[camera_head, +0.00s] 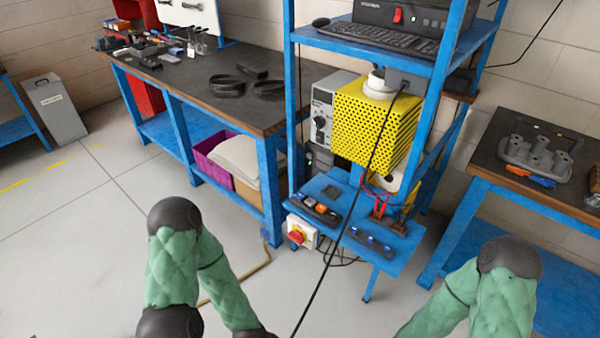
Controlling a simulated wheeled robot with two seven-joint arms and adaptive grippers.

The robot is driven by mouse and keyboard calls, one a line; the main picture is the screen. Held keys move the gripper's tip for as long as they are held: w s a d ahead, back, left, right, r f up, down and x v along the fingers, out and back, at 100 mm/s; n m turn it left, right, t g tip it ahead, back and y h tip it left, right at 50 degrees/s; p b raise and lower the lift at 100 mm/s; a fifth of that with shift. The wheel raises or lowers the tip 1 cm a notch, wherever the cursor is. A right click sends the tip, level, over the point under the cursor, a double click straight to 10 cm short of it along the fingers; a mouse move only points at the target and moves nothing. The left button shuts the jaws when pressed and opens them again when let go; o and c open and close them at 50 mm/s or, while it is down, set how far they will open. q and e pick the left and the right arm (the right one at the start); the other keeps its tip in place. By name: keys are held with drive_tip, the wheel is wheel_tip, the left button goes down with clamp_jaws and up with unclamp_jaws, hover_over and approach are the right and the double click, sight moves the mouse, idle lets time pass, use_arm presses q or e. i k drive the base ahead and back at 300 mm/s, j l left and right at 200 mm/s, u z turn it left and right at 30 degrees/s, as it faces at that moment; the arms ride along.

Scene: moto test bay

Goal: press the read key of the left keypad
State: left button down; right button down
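The left keypad (333,217) is a small dark strip with several keys, one of them orange, on the low blue shelf of the test stand. The right keypad (368,243) is a similar dark strip with blue-lit keys, nearer the shelf's right front. The key labels are too small to read, so I cannot tell which key is read. My two green-sleeved arms come in at the bottom left and bottom right, short of the shelf. Both grippers are out of the picture below.
A red and yellow switch box (300,232) hangs at the shelf's left front. A black cable runs down in front of the shelf. A yellow perforated guard (375,122) stands above. A dark-topped workbench (200,75) is at left, another table (535,185) at right.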

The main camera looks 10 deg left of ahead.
sight(300, 196)
drive_tip(key=i+j, duration=0.15)
drive_tip(key=j, duration=0.25)
drive_tip(key=i+j, duration=0.2)
drive_tip(key=j, duration=0.15)
drive_tip(key=i+j, duration=0.15)
drive_tip(key=j, duration=0.25)
drive_tip(key=i+j, duration=0.2)
drive_tip(key=j, duration=0.15)
drive_tip(key=i+j, duration=0.15)
drive_tip(key=j, duration=0.6)
